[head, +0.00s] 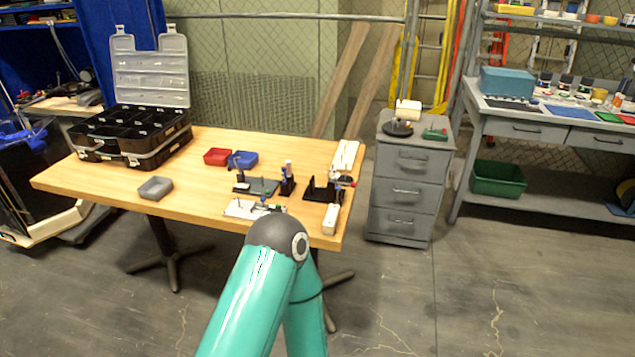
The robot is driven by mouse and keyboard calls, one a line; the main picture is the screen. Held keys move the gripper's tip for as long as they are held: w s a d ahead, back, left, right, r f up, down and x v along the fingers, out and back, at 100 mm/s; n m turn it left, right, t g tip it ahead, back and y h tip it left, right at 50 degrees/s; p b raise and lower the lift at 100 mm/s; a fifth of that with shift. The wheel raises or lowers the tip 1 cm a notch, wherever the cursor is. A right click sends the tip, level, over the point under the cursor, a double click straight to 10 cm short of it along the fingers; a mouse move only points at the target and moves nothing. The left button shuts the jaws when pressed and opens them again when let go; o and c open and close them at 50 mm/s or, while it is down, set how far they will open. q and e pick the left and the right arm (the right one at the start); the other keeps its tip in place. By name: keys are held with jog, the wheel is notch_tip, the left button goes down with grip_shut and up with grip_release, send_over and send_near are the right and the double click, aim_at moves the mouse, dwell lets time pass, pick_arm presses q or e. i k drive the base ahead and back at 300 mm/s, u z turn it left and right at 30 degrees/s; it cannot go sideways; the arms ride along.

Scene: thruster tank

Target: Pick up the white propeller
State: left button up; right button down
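I cannot make out a white propeller for certain at this size. On the wooden table (210,184) stand several small devices: a dark fixture with a grey-green base (262,187), a black bracket (318,190) near the right edge, and a white plate (240,208) with small dark and blue parts at the front. A small white block (330,221) stands at the front right corner, and a white strip (345,157) lies at the back right. Neither gripper shows. A teal arm of mine rises from the bottom and hides part of the table's front edge.
An open black organizer case (133,160) stands at the table's left. Red (217,156), blue (244,158) and grey (155,188) bins sit on the table. A grey drawer cabinet (411,190) stands to the right, then a workbench (550,128). The floor in front is clear.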

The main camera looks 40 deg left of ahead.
aim_at(332, 173)
jog(key=u, duration=0.85)
jog(key=i, duration=0.7)
jog(key=u, duration=0.1)
